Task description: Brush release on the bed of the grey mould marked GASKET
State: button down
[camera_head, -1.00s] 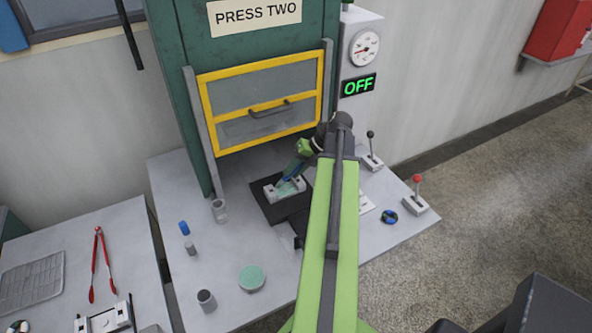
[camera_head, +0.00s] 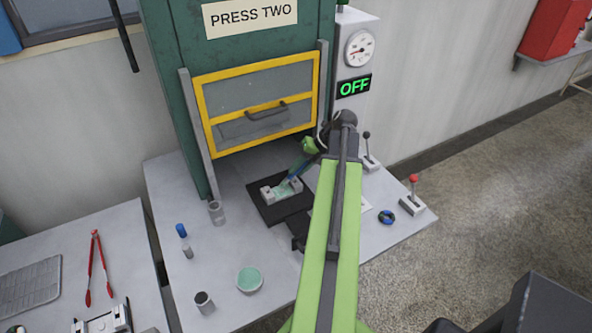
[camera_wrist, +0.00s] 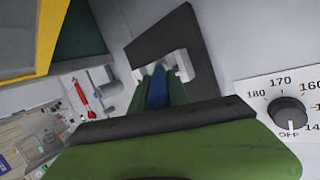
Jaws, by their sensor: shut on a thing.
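The grey mould (camera_head: 270,195) sits on a dark plate (camera_head: 268,212) in front of the press. Its bed between two raised end blocks shows pale green. The GASKET mark cannot be read here. My gripper (camera_head: 308,150) is shut on a brush (camera_head: 295,173) with a blue handle, held tilted, its lower end at the mould's bed. In the wrist view the blue brush (camera_wrist: 157,88) points down between the mould's end blocks (camera_wrist: 184,66). Whether the bristles touch the bed is hidden. A round dish of pale green stuff (camera_head: 249,280) stands at the front of the table.
The yellow-framed press guard (camera_head: 258,95) is down behind the mould. Red tongs (camera_head: 97,270) lie on the left table. A dial (camera_wrist: 288,113) shows close on the right.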

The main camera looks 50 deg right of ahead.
jog(key=shift+s+d, duration=0.15)
jog(key=shift+d, duration=0.25)
jog(key=shift+w+a, duration=0.35)
jog(key=shift+a, duration=0.55)
jog(key=shift+a, duration=0.1)
jog(key=shift+w+a, duration=0.35)
jog(key=shift+a, duration=0.5)
